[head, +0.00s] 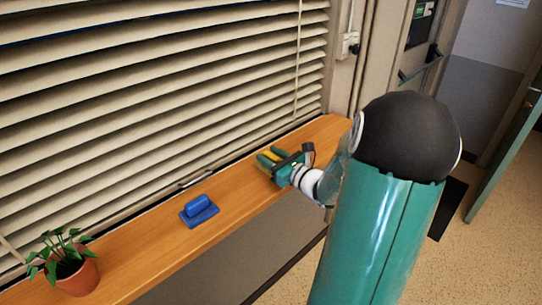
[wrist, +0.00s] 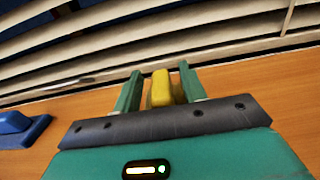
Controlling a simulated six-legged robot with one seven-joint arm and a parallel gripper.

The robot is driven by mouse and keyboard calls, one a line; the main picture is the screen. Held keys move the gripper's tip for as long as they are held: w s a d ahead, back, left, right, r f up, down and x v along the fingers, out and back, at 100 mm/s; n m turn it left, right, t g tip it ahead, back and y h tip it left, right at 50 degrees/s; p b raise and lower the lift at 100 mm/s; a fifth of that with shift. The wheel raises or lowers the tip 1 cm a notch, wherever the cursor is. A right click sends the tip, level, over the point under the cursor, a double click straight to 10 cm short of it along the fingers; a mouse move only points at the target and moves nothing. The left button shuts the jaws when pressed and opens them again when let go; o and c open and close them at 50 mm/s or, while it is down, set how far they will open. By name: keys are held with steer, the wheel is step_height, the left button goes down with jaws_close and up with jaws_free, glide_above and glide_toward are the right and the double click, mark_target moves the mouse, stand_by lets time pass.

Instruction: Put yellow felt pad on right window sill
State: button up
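The yellow felt pad (wrist: 161,88) is at the wooden window sill (head: 135,253), near the sill's far right end. In the wrist view its upright part stands between the two green fingers of my gripper (wrist: 160,92), with a narrow gap on each side. The fingers look open around it. In the head view my gripper (head: 268,159) is low over the sill, and only bits of yellow show between the fingers. The pad's underside is hidden, so its contact with the sill is not clear.
A blue pad with a raised grip (head: 199,211) lies on the sill to the left of my gripper. A potted plant (head: 77,278) stands at the near left end. Slatted blinds (head: 150,95) hang close behind the sill. Bare sill lies between the blue pad and my gripper.

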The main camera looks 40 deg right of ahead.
steer(key=shift+r, duration=0.15)
steer(key=s, duration=1.2)
steer(key=w+a+n+g+y, duration=0.1)
steer(key=a+n+y, duration=0.1)
steer(key=a+n, duration=0.1)
steer(key=w+a+n+g+y, duration=0.1)
steer(key=a+n+g+y, duration=0.1)
steer(key=a, duration=0.4)
steer(key=w+a+n+g+y, duration=0.1)
steer(key=w+a+n+y, duration=0.1)
steer(key=a+n, duration=0.2)
steer(key=shift+a+r+g+y, duration=0.3)
steer(key=shift+a+g, duration=0.1)
steer(key=s+a+n+g+h, duration=0.1)
steer(key=s+a+n+g, duration=0.2)
steer(key=a+n+g, duration=0.35)
steer(key=s+a+n+g+h, duration=0.1)
steer(key=s+a+n+g, duration=0.25)
steer(key=a+n, duration=0.65)
steer(key=r+n+h, duration=0.1)
steer(key=n, duration=0.2)
steer(key=s+r+n+t+h, duration=0.1)
steer(key=r+n+h, duration=0.1)
steer(key=n, duration=0.1)
steer(key=s+r+n+t+h, duration=0.1)
steer(key=r+n+h, duration=0.1)
steer(key=n, duration=0.2)
steer(key=shift+s+a+r, duration=0.15)
steer(key=shift+a, duration=0.2)
